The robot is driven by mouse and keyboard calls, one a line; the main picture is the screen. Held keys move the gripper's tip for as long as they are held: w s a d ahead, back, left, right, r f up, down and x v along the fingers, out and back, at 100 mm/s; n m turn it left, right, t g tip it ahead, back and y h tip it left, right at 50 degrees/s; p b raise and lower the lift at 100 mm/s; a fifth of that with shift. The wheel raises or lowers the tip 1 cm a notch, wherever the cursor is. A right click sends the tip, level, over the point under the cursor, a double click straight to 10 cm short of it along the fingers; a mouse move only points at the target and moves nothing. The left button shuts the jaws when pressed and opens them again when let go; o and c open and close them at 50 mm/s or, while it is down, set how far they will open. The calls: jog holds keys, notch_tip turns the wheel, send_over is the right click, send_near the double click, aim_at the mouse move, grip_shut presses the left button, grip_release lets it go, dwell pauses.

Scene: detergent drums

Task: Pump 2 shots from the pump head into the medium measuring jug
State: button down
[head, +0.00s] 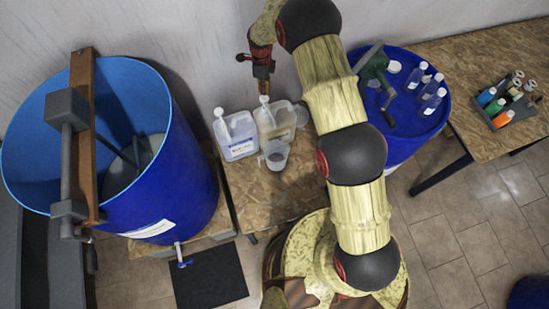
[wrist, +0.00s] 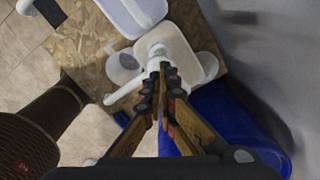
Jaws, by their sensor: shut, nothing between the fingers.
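My gripper (head: 262,87) is shut and empty, fingers pointing down just above the white pump head (head: 264,99). In the wrist view the shut fingertips (wrist: 163,68) overlap the pump head (wrist: 157,50); I cannot tell whether they touch. The pump head stands on a cream container (head: 284,122), also in the wrist view (wrist: 196,45). Its long white spout (wrist: 124,92) points to the lower left in the wrist view. A clear measuring jug (head: 275,156) stands in front of the container, also in the wrist view (wrist: 121,69). Whether the spout lies over the jug, and its contents, I cannot tell.
A white jerrycan (head: 237,137) with its own pump stands left of the container on the wooden table (head: 262,200). A large open blue drum (head: 190,190) is at left. A closed blue drum (head: 403,108) with bottles is at right. My arm hides part of the table's right side.

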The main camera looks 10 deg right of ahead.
notch_tip(320, 180, up, 5)
jog(key=shift+f+p, duration=0.1)
jog(key=shift+p, duration=0.45)
dwell(0.4)
